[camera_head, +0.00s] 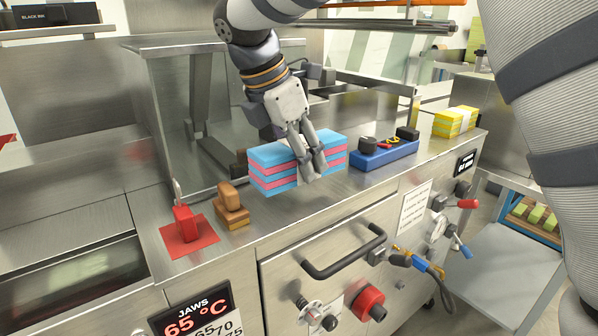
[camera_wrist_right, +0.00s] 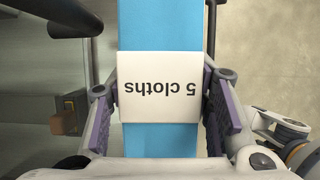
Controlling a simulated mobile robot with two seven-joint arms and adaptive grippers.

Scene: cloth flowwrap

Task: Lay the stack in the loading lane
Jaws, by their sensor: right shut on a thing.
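The stack (camera_head: 269,170) is a bundle of folded blue and pink cloths, over the steel counter in the middle of the head view. In the right wrist view a white band (camera_wrist_right: 159,87) reading "5 cloths" wraps its blue top (camera_wrist_right: 160,25). My right gripper (camera_head: 312,176) reaches down from above and is shut on the stack, with a finger on each side of the band. I cannot tell whether the stack touches the counter. No loading lane is clearly marked. My left gripper is not in view.
A red block on a red mat (camera_head: 192,246) and a brown wooden-looking block (camera_head: 232,207) stand left of the stack. A handle (camera_head: 345,257) juts from the counter front.

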